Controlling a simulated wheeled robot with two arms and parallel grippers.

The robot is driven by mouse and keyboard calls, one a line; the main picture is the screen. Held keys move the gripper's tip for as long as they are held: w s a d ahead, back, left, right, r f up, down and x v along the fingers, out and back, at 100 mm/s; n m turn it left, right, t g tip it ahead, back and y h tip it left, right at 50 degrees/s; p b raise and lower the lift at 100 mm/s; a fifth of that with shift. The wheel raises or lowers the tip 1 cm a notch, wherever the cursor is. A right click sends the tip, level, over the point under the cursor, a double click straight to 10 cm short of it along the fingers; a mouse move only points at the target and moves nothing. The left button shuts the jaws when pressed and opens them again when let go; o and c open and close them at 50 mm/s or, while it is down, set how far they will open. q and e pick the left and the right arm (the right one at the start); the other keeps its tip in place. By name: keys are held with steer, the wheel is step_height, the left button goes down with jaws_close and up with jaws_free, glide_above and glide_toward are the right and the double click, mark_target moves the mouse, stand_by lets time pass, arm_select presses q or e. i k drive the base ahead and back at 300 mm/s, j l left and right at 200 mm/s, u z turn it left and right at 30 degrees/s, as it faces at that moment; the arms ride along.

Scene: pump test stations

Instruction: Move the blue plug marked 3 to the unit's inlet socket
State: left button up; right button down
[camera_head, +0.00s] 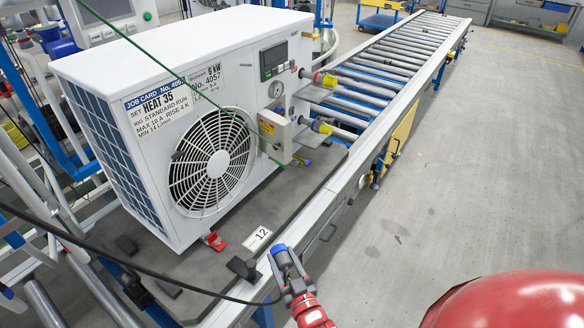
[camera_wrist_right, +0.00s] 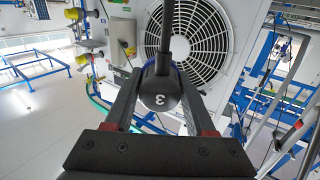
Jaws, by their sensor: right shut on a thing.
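My right gripper (camera_head: 287,268) is shut on the blue plug (camera_head: 281,256), above the near edge of the bench and in front of the unit. In the right wrist view the plug's round dark end (camera_wrist_right: 160,98) carries a white 3 and sits between the two fingers, with a black cable rising from it. The unit (camera_head: 180,110) is a white box with a round fan grille. Two pipe fittings with yellow and red parts (camera_head: 325,80) and a small box (camera_head: 275,135) are on its right side. I cannot tell which part is the inlet socket. My left gripper is not in view.
A roller conveyor (camera_head: 400,48) runs back to the right behind the unit. A label marked 12 (camera_head: 257,239) and a red clamp (camera_head: 215,241) lie on the bench at the unit's foot. A green cord crosses the unit. The floor at right is clear.

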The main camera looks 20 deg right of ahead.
mark_target(277, 108)
steer(key=i+l, duration=0.25)
steer(key=l, duration=0.2)
steer(key=i+l, duration=0.25)
steer(key=l, duration=0.2)
steer(key=i+l, duration=0.2)
steer(key=l, duration=0.25)
steer(key=i+l, duration=0.25)
steer(key=l, duration=0.2)
steer(key=i+l, duration=0.25)
steer(key=l, duration=0.2)
steer(key=i+l+z, duration=0.1)
steer(key=i+l, duration=0.15)
steer(key=l, duration=0.2)
